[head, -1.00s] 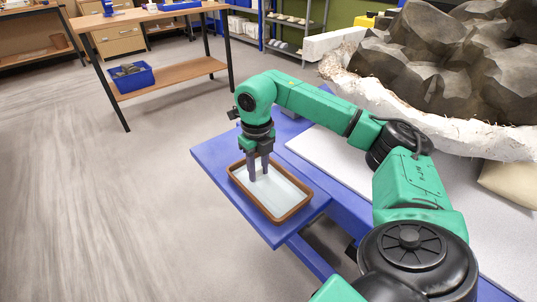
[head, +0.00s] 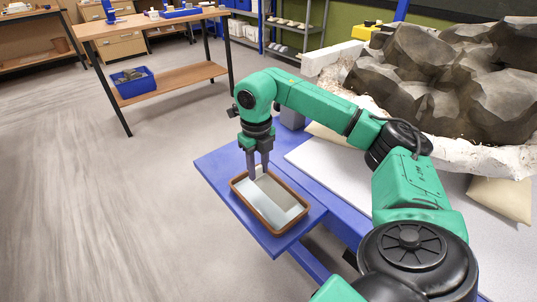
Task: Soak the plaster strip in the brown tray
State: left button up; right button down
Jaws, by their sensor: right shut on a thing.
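The brown tray (head: 234,190) sits on the blue side shelf in the head view and holds pale liquid (head: 268,205). My right gripper (head: 259,173) points down over the tray's far end. It is shut on a small whitish piece, which looks like the plaster strip (head: 259,171), showing between the fingers. Much of the strip is hard to tell from the pale liquid, and I cannot tell how much of it is under the surface. My left gripper is not in view.
The blue shelf (head: 213,165) is bare around the tray. Right of it lie a pale worktop (head: 330,176) and a large dark rock (head: 450,85) in a white jacket. A wooden bench (head: 150,22) with a blue bin (head: 133,83) stands at the back left.

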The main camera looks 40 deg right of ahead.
dwell(0.5)
notch_tip(320, 180, up, 5)
jog(key=p, duration=0.5)
jog(key=shift+r, duration=0.15)
